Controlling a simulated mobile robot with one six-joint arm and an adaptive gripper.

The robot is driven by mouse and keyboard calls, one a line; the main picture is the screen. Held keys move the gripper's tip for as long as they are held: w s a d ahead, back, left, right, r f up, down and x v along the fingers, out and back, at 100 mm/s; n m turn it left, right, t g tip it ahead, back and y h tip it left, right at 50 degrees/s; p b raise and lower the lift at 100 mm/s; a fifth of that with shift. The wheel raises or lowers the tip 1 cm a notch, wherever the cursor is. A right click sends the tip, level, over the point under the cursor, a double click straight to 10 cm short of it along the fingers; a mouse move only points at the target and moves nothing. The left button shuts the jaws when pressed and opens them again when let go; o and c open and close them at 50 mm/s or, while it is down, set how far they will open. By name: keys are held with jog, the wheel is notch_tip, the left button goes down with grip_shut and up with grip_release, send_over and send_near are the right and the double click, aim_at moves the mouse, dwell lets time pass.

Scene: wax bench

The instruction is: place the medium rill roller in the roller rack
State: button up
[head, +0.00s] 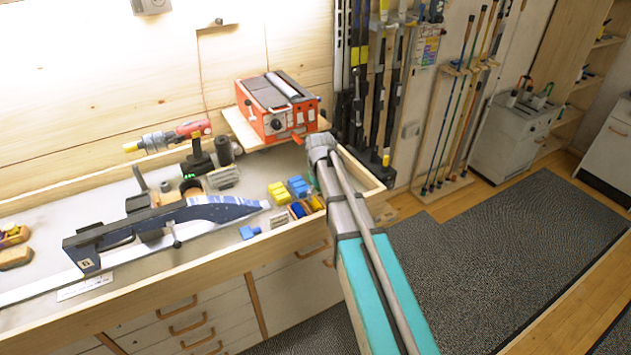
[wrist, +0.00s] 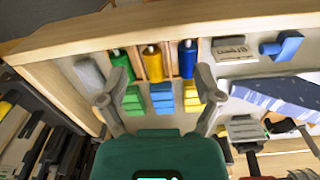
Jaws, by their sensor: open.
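I cannot tell for sure which thing is the roller rack.
Green (wrist: 121,62), orange (wrist: 152,62) and blue (wrist: 187,58) bottle-like pieces lie between wooden dividers by the bench rim (wrist: 150,28). A ski section in a clamp (head: 215,208), a grey ribbed block (head: 223,177) and an orange machine (head: 277,106) stand nearby.

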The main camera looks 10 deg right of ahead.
jog(key=s+m, duration=0.2)
jog(key=s, duration=1.8)
jog(key=shift+s+d+m, duration=0.15)
jog(key=shift+d+m, duration=0.15)
jog(key=shift+d, duration=0.05)
